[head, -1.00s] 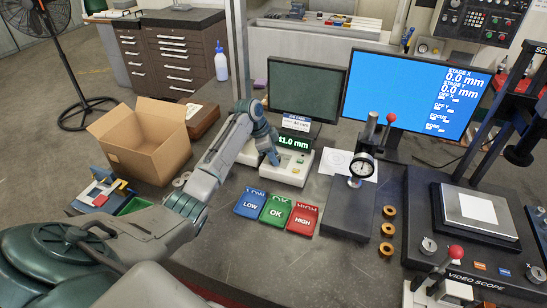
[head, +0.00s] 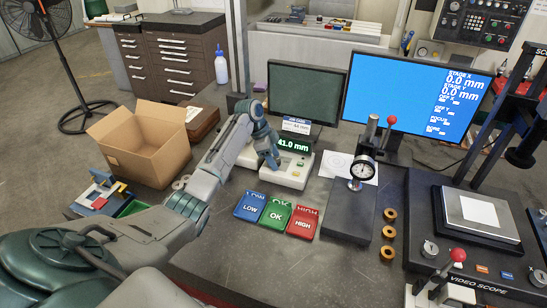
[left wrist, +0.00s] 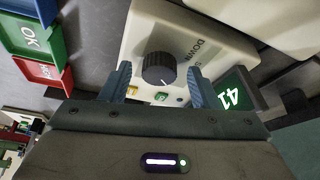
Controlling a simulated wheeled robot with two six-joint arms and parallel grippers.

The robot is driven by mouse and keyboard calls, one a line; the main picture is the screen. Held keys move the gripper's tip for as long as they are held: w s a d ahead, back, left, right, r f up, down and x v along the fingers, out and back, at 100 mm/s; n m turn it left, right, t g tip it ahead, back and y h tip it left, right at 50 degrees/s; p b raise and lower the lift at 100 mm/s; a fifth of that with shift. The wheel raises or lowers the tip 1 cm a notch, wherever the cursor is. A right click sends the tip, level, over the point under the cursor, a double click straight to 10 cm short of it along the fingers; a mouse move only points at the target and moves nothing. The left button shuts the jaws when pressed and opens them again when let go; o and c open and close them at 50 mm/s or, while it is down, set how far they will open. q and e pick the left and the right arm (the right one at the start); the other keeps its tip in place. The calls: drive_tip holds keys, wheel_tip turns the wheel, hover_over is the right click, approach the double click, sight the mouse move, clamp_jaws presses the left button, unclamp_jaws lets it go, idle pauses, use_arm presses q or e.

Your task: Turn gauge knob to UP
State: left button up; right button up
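The gauge unit (head: 290,176) is a cream box on the bench in the head view, with a green display (head: 294,146) reading 41.0 mm. In the left wrist view its dark round knob (left wrist: 158,67) carries a small white mark on its lower edge, and the word DOWN is printed to its right. UP cannot be read. My left gripper (left wrist: 157,86) is open, one finger on each side of the knob with a visible gap. In the head view the left gripper (head: 270,162) is low over the box and hides the knob. My right gripper is not in view.
Blue LOW (head: 252,207), green OK (head: 276,214) and red HIGH (head: 303,222) bins stand in front of the gauge unit. A dial gauge stand (head: 350,212) is to the right, a cardboard box (head: 145,145) to the left. Monitors stand behind.

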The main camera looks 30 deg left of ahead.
sight(279, 159)
use_arm(q)
drive_tip(key=shift+r+b, duration=0.3)
drive_tip(key=shift+b, duration=0.15)
wheel_tip(279, 159, up, 2)
drive_tip(key=shift+r+b, duration=0.2)
drive_tip(key=shift+b, duration=0.95)
drive_tip(key=s+d+r+b, duration=0.1)
drive_tip(key=s+d+b, duration=0.1)
drive_tip(key=s+d, duration=0.2)
drive_tip(key=s+d+r+b, duration=0.1)
drive_tip(key=s+d+b, duration=0.2)
drive_tip(key=s, duration=0.6)
drive_tip(key=shift+s+d, duration=0.3)
drive_tip(key=shift+d, duration=0.45)
